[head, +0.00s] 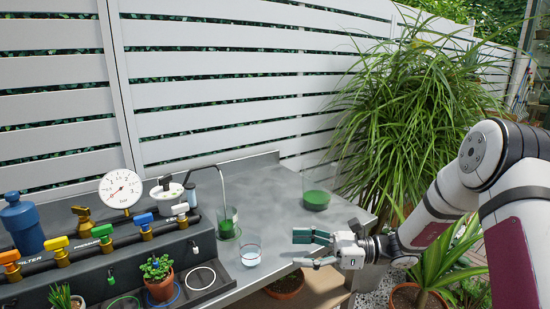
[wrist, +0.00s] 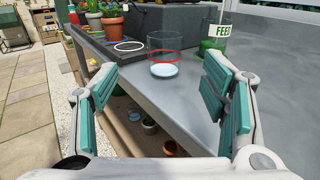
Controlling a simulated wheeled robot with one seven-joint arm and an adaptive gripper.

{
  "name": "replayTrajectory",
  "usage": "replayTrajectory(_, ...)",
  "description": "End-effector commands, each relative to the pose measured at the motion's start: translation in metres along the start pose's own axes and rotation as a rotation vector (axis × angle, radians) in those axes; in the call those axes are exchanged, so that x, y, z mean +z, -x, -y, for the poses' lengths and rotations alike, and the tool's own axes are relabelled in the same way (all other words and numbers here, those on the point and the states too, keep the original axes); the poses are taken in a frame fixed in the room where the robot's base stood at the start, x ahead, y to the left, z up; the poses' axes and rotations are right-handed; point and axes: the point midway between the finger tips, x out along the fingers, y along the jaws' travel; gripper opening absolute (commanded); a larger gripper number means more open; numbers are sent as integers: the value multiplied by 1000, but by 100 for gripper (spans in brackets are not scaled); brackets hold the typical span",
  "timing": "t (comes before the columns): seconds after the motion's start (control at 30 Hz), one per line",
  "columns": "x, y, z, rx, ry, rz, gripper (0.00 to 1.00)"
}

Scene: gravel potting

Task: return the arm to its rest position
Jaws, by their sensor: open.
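My gripper (head: 312,249) is at the right front edge of the grey metal bench (head: 262,180), low and close to the bench's edge. Its two teal-padded fingers are apart with nothing between them. In the wrist view my gripper (wrist: 160,105) is also open, and the bench edge (wrist: 185,120) runs between the fingers. My white arm reaches in from the right side of the head view.
A clear glass with a red ring (wrist: 165,55) stands near the bench edge ahead of my gripper; it also shows in the head view (head: 250,256). A glass of green liquid (head: 316,195) stands behind. A leafy plant (head: 410,110) rises beside my arm. Pots (head: 285,287) sit below.

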Motion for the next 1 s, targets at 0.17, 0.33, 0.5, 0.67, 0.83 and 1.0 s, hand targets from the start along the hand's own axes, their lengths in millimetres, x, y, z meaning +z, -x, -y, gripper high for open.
replayTrajectory(0.17, 7, -2, -7, 24, 24, -22, 67)
replayTrajectory(0.33, 16, -5, -18, 63, 61, -59, 67)
replayTrajectory(0.5, 29, -8, -35, 117, 116, -112, 67)
replayTrajectory(0.67, 44, -11, -57, 187, 185, -178, 67)
replayTrajectory(0.83, 64, -11, -92, 292, 295, -281, 67)
replayTrajectory(1.0, 88, -5, -143, 440, 456, -427, 67)
